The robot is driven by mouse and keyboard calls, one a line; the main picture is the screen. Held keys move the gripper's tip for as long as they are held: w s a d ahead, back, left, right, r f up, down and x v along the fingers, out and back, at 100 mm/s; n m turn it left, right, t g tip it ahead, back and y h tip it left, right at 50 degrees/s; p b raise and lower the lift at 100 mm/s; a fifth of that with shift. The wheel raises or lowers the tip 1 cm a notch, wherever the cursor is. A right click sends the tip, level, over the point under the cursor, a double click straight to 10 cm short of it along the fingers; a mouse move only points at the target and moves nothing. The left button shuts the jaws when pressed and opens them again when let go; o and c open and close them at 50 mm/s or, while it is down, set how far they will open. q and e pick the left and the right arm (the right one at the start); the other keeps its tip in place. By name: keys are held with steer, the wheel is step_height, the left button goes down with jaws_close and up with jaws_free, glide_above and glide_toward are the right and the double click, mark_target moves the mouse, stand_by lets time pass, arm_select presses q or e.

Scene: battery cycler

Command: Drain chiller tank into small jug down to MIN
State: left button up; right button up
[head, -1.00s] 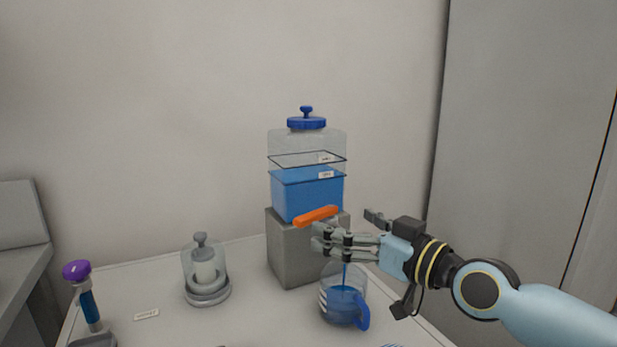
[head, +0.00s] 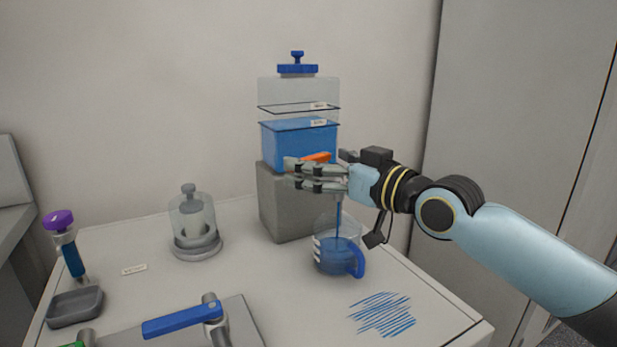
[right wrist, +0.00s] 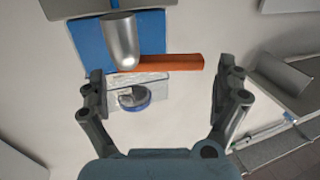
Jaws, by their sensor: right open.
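The clear chiller tank (head: 298,92) stands on a grey block, with blue liquid (head: 298,146) up to about the lower of its two marked lines. The line labels are too small to read. The orange tap handle (head: 316,157) is partly hidden by my right gripper (head: 290,172). A thin blue stream falls into the small jug (head: 338,250), which holds blue liquid and has a blue handle. My right gripper is open; in the right wrist view the orange handle (right wrist: 170,64) lies beyond and between its fingers (right wrist: 160,88). My left gripper is out of view.
A blue-handled lever (head: 180,319) lies at the front, with a grey tray (head: 75,307) and a purple-capped tube (head: 65,245) at left. A small glass vessel (head: 193,225) stands left of the block. Blue hatching (head: 382,314) marks clear tabletop at front right.

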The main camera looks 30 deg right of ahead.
mark_target(313, 159)
steer(key=shift+x, duration=1.6)
steer(key=shift+r, duration=0.1)
steer(key=shift+c, duration=0.4)
